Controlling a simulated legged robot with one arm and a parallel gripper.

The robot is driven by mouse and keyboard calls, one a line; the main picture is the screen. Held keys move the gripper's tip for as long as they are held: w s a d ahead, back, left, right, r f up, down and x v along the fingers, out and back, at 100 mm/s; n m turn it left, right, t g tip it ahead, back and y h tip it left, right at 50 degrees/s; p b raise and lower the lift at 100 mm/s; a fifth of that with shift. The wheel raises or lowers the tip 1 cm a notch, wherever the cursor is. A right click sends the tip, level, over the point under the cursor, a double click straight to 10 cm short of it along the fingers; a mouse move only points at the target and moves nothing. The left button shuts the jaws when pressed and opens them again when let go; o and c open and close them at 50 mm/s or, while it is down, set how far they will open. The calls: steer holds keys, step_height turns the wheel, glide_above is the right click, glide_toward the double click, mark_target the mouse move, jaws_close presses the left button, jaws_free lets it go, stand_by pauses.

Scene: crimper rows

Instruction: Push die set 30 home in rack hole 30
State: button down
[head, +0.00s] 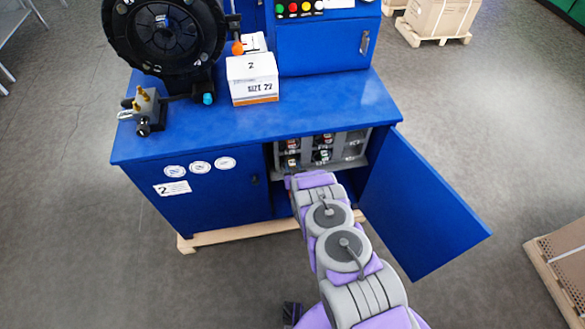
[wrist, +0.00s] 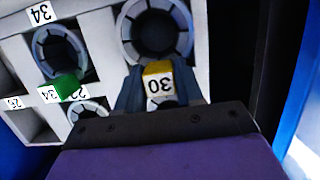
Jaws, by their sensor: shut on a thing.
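In the wrist view, my gripper (wrist: 158,92) is shut on the yellow tab marked 30 of die set 30 (wrist: 160,68). A large grey segmented ring with a dark bore (wrist: 128,35) sits just beyond the tab, at a hole of the pale rack (wrist: 98,40); it appears to be the same die set. How deep it sits cannot be told. The fingers and the tab hide the hole's lower edge and any label there. In the head view, my arm reaches into the open cabinet at the rack (head: 337,150), and my gripper is hidden there.
A die set with a green tab (wrist: 68,87) sits left, near a 34 label (wrist: 40,13). Another ring (wrist: 88,112) lies below it. The open blue door (head: 420,205) stands right of my arm. A white box (head: 252,78) is on the blue bench (head: 330,105).

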steer(key=shift+w+a+r+b, duration=0.1)
steer(key=shift+w+a+b, duration=0.1)
steer(key=shift+w, duration=0.4)
steer(key=shift+w+a+b, duration=0.15)
steer(key=shift+w, duration=0.4)
steer(key=c, duration=0.6)
jaws_free()
steer(key=shift+c, duration=0.2)
steer(key=shift+s, duration=0.1)
steer(key=shift+s+d, duration=0.1)
steer(key=p+v, duration=0.3)
steer(key=v, duration=1.4)
steer(key=shift+p, duration=0.3)
